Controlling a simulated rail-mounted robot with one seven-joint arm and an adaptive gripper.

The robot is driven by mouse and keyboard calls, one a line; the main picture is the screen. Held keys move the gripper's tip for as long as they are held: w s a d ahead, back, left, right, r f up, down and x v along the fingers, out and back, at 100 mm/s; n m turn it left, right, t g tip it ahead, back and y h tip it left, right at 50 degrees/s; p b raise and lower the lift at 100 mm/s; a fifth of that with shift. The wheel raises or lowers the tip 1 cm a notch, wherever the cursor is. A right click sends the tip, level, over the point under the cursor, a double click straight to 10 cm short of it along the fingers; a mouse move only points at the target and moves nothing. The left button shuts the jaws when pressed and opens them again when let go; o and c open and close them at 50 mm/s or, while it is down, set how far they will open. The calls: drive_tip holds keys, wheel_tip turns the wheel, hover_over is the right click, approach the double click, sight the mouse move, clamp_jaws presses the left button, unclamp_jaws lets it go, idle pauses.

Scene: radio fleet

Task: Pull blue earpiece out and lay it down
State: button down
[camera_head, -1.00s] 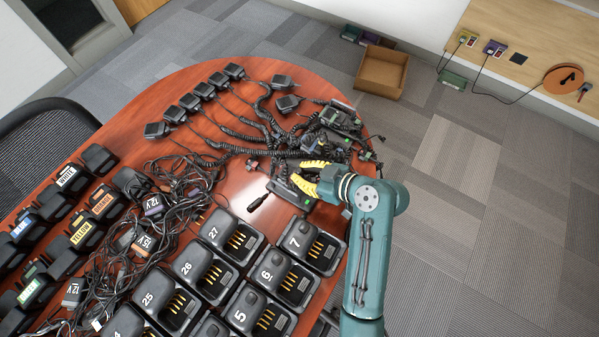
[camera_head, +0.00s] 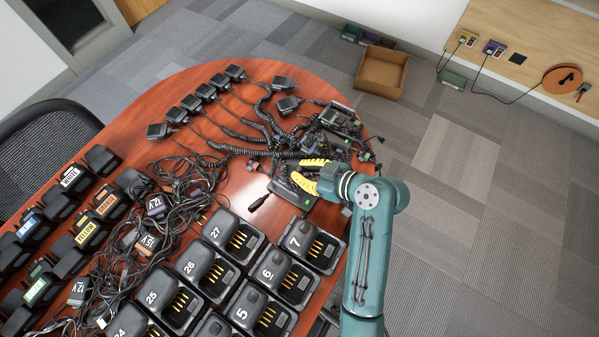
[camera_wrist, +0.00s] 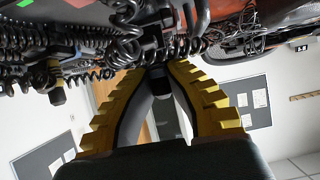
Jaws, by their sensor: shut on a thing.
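My gripper (camera_head: 306,177), with yellow ridged fingers, is low at the right end of the wooden table, beside a black radio with a small green screen (camera_head: 293,191). In the wrist view its fingers (camera_wrist: 160,74) close toward each other on a small dark part (camera_wrist: 159,85) just below coiled black cords (camera_wrist: 175,48). I cannot tell whether this part is the blue earpiece, as no blue shows on it. No blue earpiece can be made out in either view. The contact is mostly hidden by the fingers in the head view.
Several radios and coiled cords (camera_head: 268,124) crowd the table behind my gripper. Numbered black chargers (camera_head: 313,245) stand in front. A loose black plug (camera_head: 257,203) lies to the left. Tangled cables (camera_head: 185,190) lie further left. Bare table (camera_head: 237,190) shows between them.

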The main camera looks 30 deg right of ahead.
sight(302, 170)
drive_tip(key=shift+r+p, duration=0.35)
drive_tip(key=shift+r, duration=0.15)
idle(0.3)
drive_tip(key=shift+r+p, duration=1.45)
drive_tip(key=shift+r, duration=0.3)
